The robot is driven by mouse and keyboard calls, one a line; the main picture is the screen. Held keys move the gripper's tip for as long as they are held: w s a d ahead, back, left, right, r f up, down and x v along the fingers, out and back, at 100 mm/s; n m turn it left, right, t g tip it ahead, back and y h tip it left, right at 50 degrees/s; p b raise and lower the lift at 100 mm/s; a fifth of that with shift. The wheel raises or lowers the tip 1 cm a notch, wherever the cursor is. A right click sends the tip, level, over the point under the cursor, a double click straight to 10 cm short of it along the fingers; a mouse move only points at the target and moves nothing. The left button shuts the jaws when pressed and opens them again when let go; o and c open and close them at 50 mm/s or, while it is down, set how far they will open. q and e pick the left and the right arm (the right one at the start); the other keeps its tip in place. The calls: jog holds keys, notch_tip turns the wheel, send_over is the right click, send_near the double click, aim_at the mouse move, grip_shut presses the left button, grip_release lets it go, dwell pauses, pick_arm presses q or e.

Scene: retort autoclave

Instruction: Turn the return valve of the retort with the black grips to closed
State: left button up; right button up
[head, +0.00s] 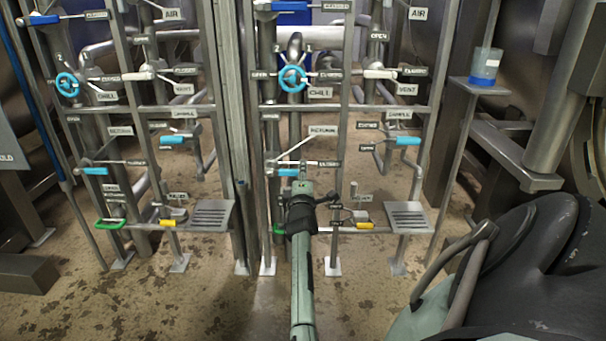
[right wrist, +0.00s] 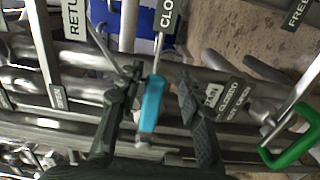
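The return valve's lever has a cyan grip (head: 288,172), low on the right-hand pipe panel. A RETURN label (head: 324,131) is above it and a CLOSED label (head: 328,163) to its right. My right gripper (head: 303,190) is in front of the lever and partly covers this area. In the right wrist view, the cyan grip (right wrist: 152,103) lies between the two dark fingers of my right gripper (right wrist: 158,82). The fingers are apart, with gaps visible on both sides of the grip. The left gripper is out of view. Black grips on a retort cannot be made out.
A similar panel stands at left with its own cyan lever (head: 95,171). Above the return valve is a cyan chill handwheel (head: 293,78); a cyan sample lever (head: 408,141) is to the right. A green handle (right wrist: 290,148) is beside my right gripper. A cup (head: 486,64) stands on a shelf.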

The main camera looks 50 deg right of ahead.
jog(key=shift+r, duration=0.15)
notch_tip(320, 180, up, 10)
jog(key=shift+r, duration=0.1)
dwell(0.5)
